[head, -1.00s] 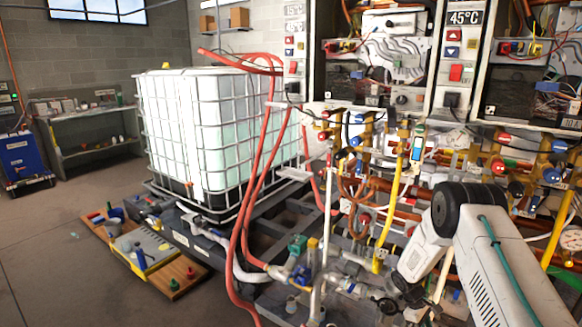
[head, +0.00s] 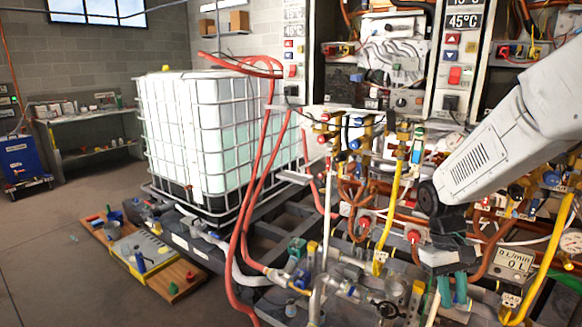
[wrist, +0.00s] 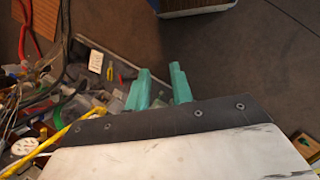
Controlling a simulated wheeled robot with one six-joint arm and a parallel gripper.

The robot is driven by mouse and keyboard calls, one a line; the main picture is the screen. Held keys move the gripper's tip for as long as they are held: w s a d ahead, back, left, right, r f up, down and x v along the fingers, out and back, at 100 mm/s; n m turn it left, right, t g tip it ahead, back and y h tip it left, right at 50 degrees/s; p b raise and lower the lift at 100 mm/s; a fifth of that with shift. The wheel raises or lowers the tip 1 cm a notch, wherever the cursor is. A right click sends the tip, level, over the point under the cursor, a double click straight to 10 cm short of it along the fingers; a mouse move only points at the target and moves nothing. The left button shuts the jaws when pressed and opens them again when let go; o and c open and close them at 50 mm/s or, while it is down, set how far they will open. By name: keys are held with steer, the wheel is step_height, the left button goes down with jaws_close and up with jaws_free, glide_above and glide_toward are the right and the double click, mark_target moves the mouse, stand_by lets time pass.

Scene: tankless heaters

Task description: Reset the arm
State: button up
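My gripper (head: 452,288) hangs down at the lower right of the head view, below the dark wrist joint, in front of the pipework. Its two teal fingers point downward. They also show in the wrist view (wrist: 160,86), with a gap between them and nothing held. The fingers stand apart, so the gripper is open. My white arm comes in from the right edge of the head view and slopes down to the left. I cannot tell whether the fingertips touch any pipe.
Valves and copper pipes (head: 385,190) crowd the right side, with a yellow hose (head: 390,215) close by. Red hoses (head: 262,170) hang left of it. A caged white tank (head: 215,140) stands behind. A wooden board with tools (head: 145,250) lies on the floor, which is open at left.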

steer(key=s+a+r+t+y, duration=0.1)
steer(key=s+a+r+t, duration=0.1)
steer(key=s+r, duration=0.5)
steer(key=s+a+r+m+t, duration=0.1)
steer(key=s+a+r+t, duration=0.2)
steer(key=s, duration=1)
step_height(320, 180, up, 4)
steer(key=shift+a+f+y, duration=0.1)
steer(key=shift+a+y, duration=0.3)
steer(key=shift+a, duration=0.7)
steer(key=shift+d, duration=0.1)
